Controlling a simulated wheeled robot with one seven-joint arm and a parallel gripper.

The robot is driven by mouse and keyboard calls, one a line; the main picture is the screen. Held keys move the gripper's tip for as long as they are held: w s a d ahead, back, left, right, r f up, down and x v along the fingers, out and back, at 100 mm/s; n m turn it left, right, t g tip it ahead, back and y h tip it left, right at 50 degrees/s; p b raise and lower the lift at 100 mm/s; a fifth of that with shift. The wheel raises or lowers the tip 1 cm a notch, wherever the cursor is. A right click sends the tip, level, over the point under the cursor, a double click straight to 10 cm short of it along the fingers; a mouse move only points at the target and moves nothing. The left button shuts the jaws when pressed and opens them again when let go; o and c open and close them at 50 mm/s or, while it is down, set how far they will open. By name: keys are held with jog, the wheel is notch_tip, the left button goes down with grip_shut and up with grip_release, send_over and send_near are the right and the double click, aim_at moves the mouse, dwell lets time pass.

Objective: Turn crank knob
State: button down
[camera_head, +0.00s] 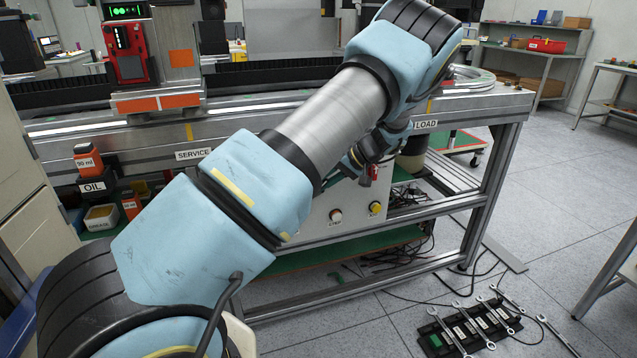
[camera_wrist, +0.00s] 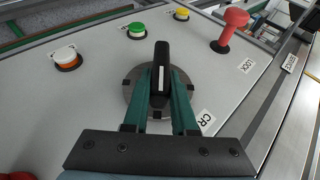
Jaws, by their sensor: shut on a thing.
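The black crank knob (camera_wrist: 161,58) with a pale stripe stands on a round dark grey disc (camera_wrist: 130,92) on a light grey panel (camera_wrist: 90,100) in the wrist view. A label starting "CR" lies beside it. My gripper (camera_wrist: 161,88) has its two teal fingers shut on the knob, one on each side. The fingers hide part of the disc. In the head view my arm covers the knob; the front of the panel (camera_head: 320,222) shows below it.
In the head view, a wrench tray (camera_head: 465,330) lies on the floor at lower right.

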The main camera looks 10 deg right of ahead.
jog(key=y+b, duration=0.1)
jog(key=f+m+y+b, duration=0.1)
jog(key=y, duration=0.1)
jog(key=y+b, duration=0.1)
jog(key=y, duration=0.1)
jog(key=shift+d+f, duration=0.25)
jog(key=shift+d, duration=0.1)
jog(key=m+y+b, duration=0.1)
jog(key=y+b, duration=0.2)
jog(key=shift+f+t, duration=0.15)
jog(key=shift+t, duration=0.25)
jog(key=shift+m+y, duration=0.3)
jog(key=c, duration=0.7)
grip_release()
